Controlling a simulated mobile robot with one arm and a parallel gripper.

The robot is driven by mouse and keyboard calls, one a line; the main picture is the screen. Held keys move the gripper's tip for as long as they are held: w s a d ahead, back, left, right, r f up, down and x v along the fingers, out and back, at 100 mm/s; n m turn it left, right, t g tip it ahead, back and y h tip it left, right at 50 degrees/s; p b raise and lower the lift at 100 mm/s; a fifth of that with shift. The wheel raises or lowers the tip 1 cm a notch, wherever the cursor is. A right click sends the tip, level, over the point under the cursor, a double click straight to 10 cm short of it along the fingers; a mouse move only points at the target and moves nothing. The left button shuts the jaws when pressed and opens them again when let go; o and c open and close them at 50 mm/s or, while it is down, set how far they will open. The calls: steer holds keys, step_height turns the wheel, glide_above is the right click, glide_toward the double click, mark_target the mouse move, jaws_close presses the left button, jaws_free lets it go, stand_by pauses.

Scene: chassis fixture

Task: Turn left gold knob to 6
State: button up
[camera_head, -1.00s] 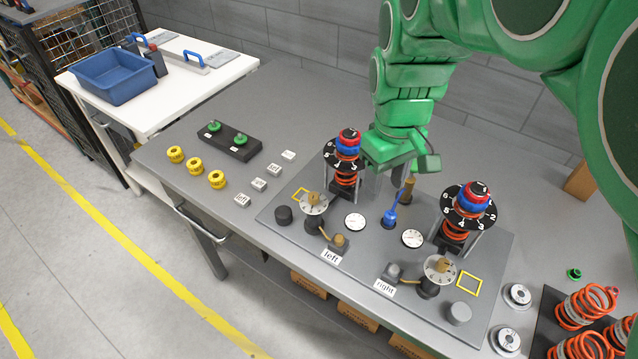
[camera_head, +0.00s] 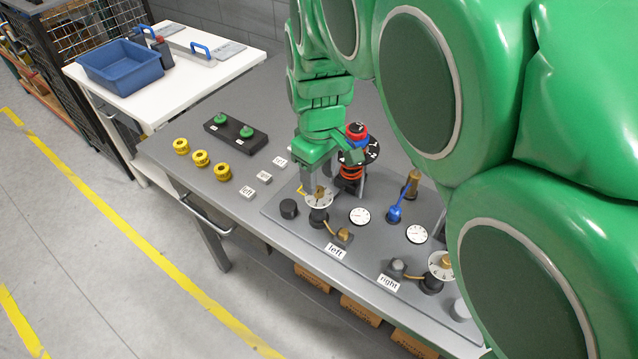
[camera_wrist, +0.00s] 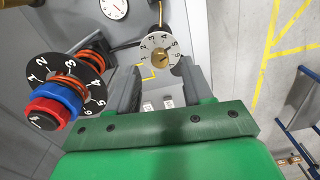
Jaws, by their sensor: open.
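The left gold knob (camera_head: 320,191) sits on a white numbered dial (camera_head: 319,201), behind the "left" label (camera_head: 336,251) on the grey fixture plate. In the wrist view the gold knob (camera_wrist: 160,59) and its dial (camera_wrist: 159,42) show just beyond and between my fingertips. The dial's numbers are small, and I cannot tell which one the knob points to. My gripper (camera_head: 312,186) points down at the knob, partly hiding it in the head view. My gripper (camera_wrist: 160,70) is open, with nothing between its fingers. I cannot tell whether the fingers are level with the knob.
A spring tower with a black numbered disc and red and blue caps (camera_wrist: 56,103) stands close beside my gripper. A black cylinder (camera_head: 289,208), a white gauge (camera_head: 360,216) and a blue lever (camera_head: 395,212) are nearby. My arm hides much of the right side.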

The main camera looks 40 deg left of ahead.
mark_target(319, 189)
steer(key=shift+f, duration=1.8)
jaws_close()
